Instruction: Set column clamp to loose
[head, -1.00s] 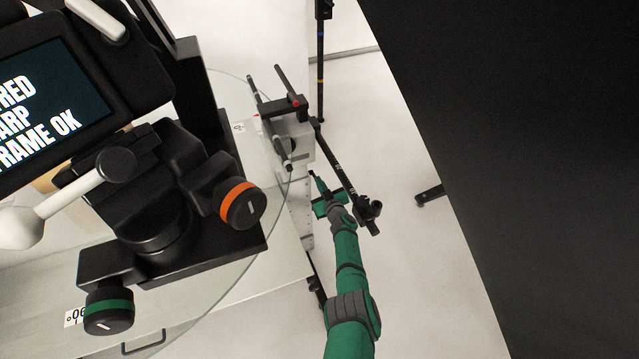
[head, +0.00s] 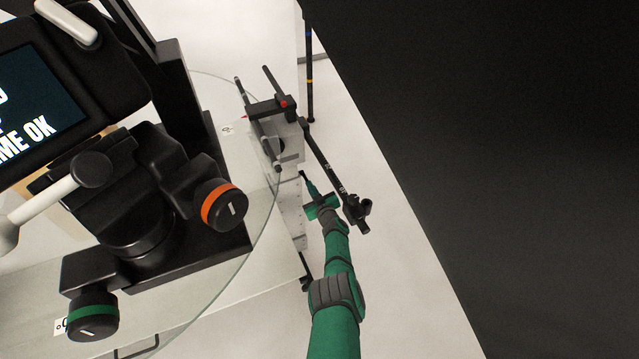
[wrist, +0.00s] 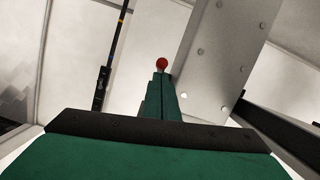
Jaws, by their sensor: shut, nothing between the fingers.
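My gripper (head: 304,177) is shut and empty, on the green arm beside a pale bolted column (head: 299,215). In the wrist view, my gripper (wrist: 161,76) points up the picture. A red ball (wrist: 162,63) shows just past its fingertips; I cannot tell whether they touch. The bolted column (wrist: 213,60) stands to the right of the ball. In the head view, a small red end (head: 283,103) shows on a black block above the column. I cannot tell for sure which part is the column clamp, nor its setting.
A black camera head with an orange-ringed knob (head: 224,205) and a green-ringed knob (head: 92,316) stands on a glass disc (head: 235,268) at left. A black rod (head: 335,175) slants past my gripper. A dark panel (head: 480,150) fills the right.

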